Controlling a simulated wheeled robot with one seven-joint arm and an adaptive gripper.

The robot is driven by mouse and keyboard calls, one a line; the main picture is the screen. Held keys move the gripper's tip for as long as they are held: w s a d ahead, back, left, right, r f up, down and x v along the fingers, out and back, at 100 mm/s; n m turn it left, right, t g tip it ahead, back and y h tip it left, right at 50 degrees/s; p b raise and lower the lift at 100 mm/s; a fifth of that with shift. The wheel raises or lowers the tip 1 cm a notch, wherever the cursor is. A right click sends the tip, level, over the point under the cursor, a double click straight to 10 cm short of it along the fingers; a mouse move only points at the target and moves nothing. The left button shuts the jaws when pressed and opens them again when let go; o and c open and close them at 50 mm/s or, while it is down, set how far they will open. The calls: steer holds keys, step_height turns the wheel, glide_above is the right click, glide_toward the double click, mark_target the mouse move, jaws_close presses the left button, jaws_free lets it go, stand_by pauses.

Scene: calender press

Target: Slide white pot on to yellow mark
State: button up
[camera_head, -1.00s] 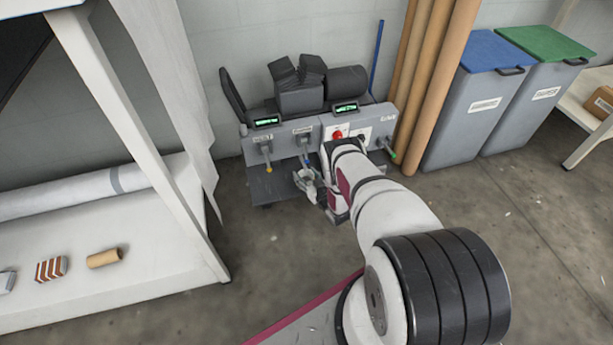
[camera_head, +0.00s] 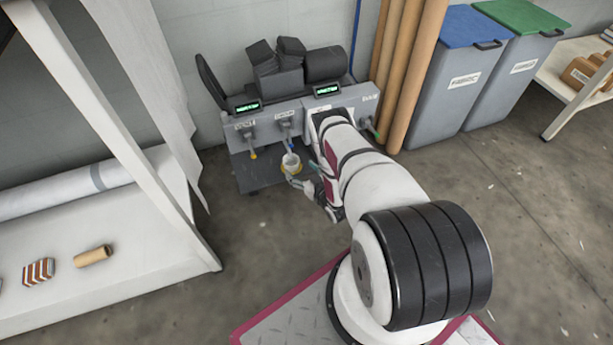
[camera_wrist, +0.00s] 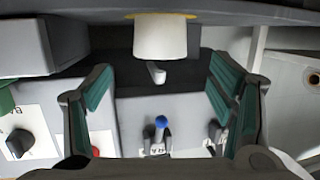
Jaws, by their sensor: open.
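The white pot (camera_head: 291,160) stands upright on the dark shelf of the grey press, under the middle dispenser. The yellow mark (camera_head: 292,170) shows around its base, so the pot appears to be on it. In the wrist view the white pot (camera_wrist: 160,40) is at the top centre, its short handle pointing down in the picture, with yellow (camera_wrist: 190,16) at its base edge. My gripper (camera_head: 303,173) is open just beside the pot, on its near right side.
The press front (camera_head: 263,125) carries levers, including a yellow-tipped one (camera_head: 253,155) left of the pot and a blue-tipped one (camera_head: 291,145) just behind it. Brown tubes (camera_head: 408,75) and grey bins (camera_head: 455,90) stand right. A white bench (camera_head: 130,265) is left. Floor between is clear.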

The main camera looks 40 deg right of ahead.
steer(key=shift+v, duration=2.2)
